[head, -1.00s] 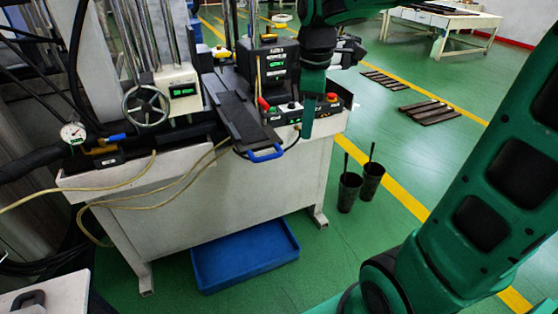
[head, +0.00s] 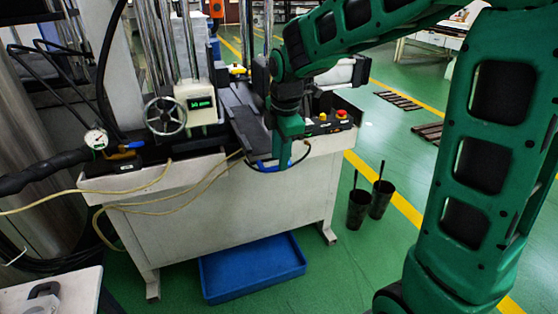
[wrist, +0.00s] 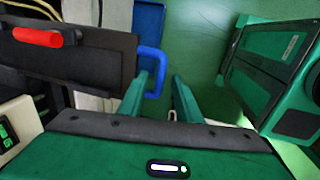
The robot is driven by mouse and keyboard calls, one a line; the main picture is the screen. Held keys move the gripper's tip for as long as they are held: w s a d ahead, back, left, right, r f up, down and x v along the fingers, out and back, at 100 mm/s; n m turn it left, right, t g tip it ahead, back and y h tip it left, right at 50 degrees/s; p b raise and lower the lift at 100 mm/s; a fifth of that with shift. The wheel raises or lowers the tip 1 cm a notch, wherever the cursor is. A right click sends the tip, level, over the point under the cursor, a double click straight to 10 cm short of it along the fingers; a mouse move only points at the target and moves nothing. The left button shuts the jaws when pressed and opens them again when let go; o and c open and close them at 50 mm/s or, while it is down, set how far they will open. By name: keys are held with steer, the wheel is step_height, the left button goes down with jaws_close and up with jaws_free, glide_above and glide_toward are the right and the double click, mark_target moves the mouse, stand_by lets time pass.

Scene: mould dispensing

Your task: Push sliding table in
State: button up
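The sliding table is a dark grey plate (head: 247,128) on the white machine bench, with a blue handle at its front end. In the head view my gripper (head: 290,140) points down at this front end and partly covers the handle. In the wrist view the plate (wrist: 90,65) lies on the left, and its blue handle (wrist: 158,75) overlaps the left fingertip. The fingers (wrist: 165,82) are apart, with floor visible between them. The handle's bar appears beside the left finger; I cannot tell whether they touch.
The bench (head: 230,205) carries a handwheel (head: 165,116), a gauge and a control box with a red button (head: 341,114). A red grip (wrist: 38,37) shows by the plate. A blue bin (head: 207,285) lies below. Two dark cups (head: 358,210) stand on the floor to the right.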

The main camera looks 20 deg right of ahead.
steer(key=shift+w+f, duration=0.15)
steer(key=shift+f, duration=0.9)
jaws_close()
steer(key=shift+d, duration=0.15)
steer(key=shift+w, duration=0.1)
